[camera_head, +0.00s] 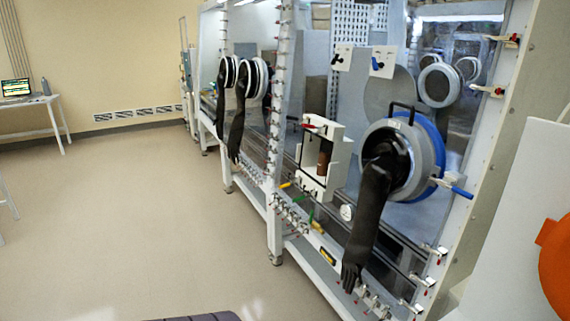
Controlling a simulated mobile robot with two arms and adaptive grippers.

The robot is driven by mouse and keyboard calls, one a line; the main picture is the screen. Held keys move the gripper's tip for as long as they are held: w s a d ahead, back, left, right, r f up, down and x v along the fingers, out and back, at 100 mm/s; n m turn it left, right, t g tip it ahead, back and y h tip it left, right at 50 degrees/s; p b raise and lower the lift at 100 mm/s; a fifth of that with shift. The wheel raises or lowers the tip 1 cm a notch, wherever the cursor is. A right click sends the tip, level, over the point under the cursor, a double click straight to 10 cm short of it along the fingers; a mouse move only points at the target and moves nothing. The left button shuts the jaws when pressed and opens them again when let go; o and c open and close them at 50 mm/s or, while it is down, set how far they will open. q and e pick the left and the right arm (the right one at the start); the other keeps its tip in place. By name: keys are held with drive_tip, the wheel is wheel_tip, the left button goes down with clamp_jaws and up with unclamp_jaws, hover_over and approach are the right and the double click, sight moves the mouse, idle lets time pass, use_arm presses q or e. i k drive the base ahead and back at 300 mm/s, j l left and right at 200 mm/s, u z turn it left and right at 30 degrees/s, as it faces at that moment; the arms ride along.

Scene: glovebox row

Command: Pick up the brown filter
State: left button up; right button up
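A brown cylinder (323,162), which looks like the brown filter, stands roughly upright inside a small open-fronted white housing (341,151) on the front of the glovebox row. The housing's upper and side walls partly surround the cylinder, and its lower end is partly hidden. A small red part shows near the top of the housing. Neither of my grippers is in view, so nothing of mine is seen near the cylinder.
A long black glove (368,215) hangs from a round port (427,160) right of the housing. More gloves (237,125) hang further back. Valves and handles line the glovebox's lower front. A white table (38,101) with a laptop stands far left. The beige floor (130,220) is largely clear.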

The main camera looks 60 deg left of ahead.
sight(323, 156)
drive_tip(key=u, duration=1.85)
drive_tip(key=i+j+z, duration=0.6)
drive_tip(key=i+j, duration=0.2)
